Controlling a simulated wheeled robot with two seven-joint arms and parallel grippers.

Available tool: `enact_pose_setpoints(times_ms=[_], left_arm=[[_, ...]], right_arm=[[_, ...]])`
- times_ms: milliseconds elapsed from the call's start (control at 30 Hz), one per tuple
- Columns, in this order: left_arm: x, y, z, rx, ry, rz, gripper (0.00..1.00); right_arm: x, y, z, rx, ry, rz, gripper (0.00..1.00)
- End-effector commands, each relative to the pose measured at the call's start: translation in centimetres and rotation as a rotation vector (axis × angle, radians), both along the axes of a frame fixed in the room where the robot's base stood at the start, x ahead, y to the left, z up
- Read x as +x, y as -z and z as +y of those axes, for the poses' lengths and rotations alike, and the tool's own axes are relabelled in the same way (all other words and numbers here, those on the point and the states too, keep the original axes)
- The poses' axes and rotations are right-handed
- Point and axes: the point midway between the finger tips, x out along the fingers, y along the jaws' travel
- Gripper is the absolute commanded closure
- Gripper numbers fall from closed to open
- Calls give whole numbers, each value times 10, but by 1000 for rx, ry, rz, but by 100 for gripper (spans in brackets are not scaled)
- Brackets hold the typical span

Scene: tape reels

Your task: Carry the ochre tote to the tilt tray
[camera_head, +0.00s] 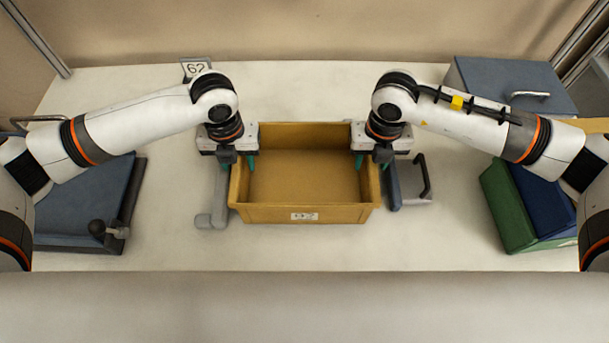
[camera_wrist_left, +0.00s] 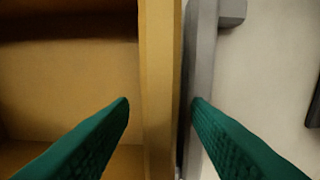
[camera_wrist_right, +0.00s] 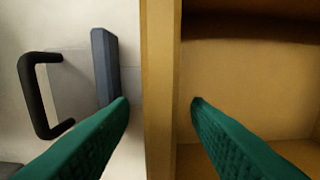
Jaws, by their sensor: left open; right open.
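The ochre tote (camera_head: 305,214) is an open, empty box with a small white label on its front, standing in the middle of the table. My left gripper (camera_head: 241,163) is open at its left wall; in the left wrist view the fingers stand either side of that wall (camera_wrist_left: 157,60), apart from it. My right gripper (camera_head: 372,163) is open at the right wall; in the right wrist view its fingers also straddle the wall (camera_wrist_right: 161,60) without closing on it. I cannot tell for certain which thing is the tilt tray; a blue-grey slab (camera_head: 85,195) with a dark edge and knob lies at left.
Grey bars (camera_head: 212,218) stand close along the tote's left side. A grey piece with a black handle (camera_head: 424,178) is close on its right. A blue-grey box (camera_head: 515,80) is at back right, green and blue boxes (camera_head: 507,205) at right. A "62" sign (camera_head: 195,69) stands behind.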

Motion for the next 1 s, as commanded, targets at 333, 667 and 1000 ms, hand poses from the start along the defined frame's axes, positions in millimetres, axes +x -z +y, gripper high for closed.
enact_pose_setpoints(times_ms=[333, 667, 1000], left_arm=[[0, 3, 0, 0, 0, -1, 56], [0, 3, 0, 0, 0, -1, 100], [0, 1, 0, 0, 0, -2, 100]], right_arm=[[0, 3, 0, -1, -1, 0, 56], [0, 3, 0, -1, -1, 0, 100], [0, 1, 0, -1, 0, -1, 100]])
